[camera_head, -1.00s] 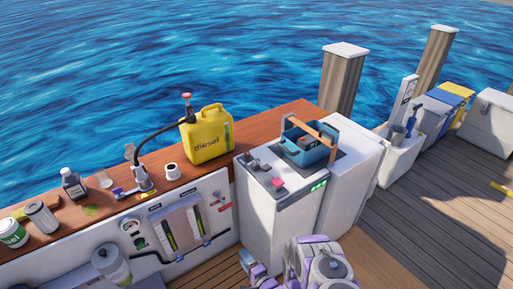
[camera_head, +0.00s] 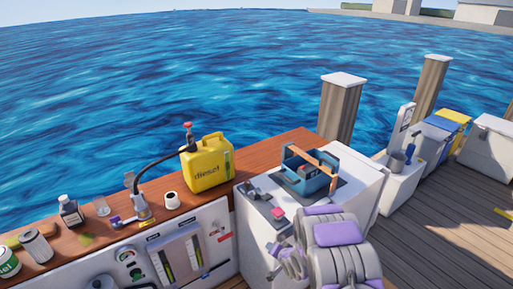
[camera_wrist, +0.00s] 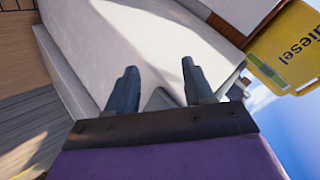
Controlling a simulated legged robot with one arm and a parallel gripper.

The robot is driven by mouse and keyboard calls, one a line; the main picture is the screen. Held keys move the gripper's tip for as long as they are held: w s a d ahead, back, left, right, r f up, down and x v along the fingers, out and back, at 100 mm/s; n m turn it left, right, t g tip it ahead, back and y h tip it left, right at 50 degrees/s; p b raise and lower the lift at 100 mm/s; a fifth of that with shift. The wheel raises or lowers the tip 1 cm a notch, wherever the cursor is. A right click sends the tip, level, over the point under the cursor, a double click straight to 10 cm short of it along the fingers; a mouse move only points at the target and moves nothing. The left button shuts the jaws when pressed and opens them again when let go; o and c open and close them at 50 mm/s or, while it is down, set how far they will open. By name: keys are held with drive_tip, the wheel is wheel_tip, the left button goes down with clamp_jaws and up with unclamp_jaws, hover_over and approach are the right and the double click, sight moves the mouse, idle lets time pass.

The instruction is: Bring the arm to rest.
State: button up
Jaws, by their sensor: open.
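My gripper (camera_wrist: 160,88) is open and empty in the wrist view, its two dark fingers apart in front of a white cabinet surface (camera_wrist: 130,35). In the head view my grey and purple arm is folded low at the lower right, in front of the white cabinet (camera_head: 262,235). The fingertips are hard to make out there. The arm hides part of the cabinet's front and top edge.
A blue tote (camera_head: 305,178) with a wooden handle stands on the cabinet. A yellow diesel can (camera_head: 207,165) stands on the wooden counter (camera_head: 285,150) to its left, with small bottles and cans farther left. Wooden posts (camera_head: 340,110) and bins line the dock. Deck at right is open.

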drive_tip(key=s+d+r+n+g+h, duration=0.1)
drive_tip(key=s+d+r+g+h, duration=0.15)
drive_tip(key=s+r, duration=0.35)
drive_tip(key=s+d+r+g+h, duration=0.1)
drive_tip(key=s+d+r, duration=0.3)
drive_tip(key=r, duration=0.5)
drive_tip(key=s+d+r+n+g+h, duration=0.1)
drive_tip(key=s+d+r+g, duration=0.15)
drive_tip(key=s+r, duration=0.35)
drive_tip(key=s+a+r+n+g, duration=0.1)
drive_tip(key=s+r, duration=0.3)
drive_tip(key=s, duration=0.6)
drive_tip(key=s+r+n+g, duration=0.1)
drive_tip(key=s+r, duration=0.4)
drive_tip(key=s, duration=0.6)
drive_tip(key=s+a+r+n+g, duration=0.1)
drive_tip(key=s+r+g, duration=0.2)
drive_tip(key=s, duration=0.8)
drive_tip(key=shift+a+r+n+y, duration=0.3)
drive_tip(key=shift+r+y, duration=0.15)
drive_tip(key=shift+r, duration=0.25)
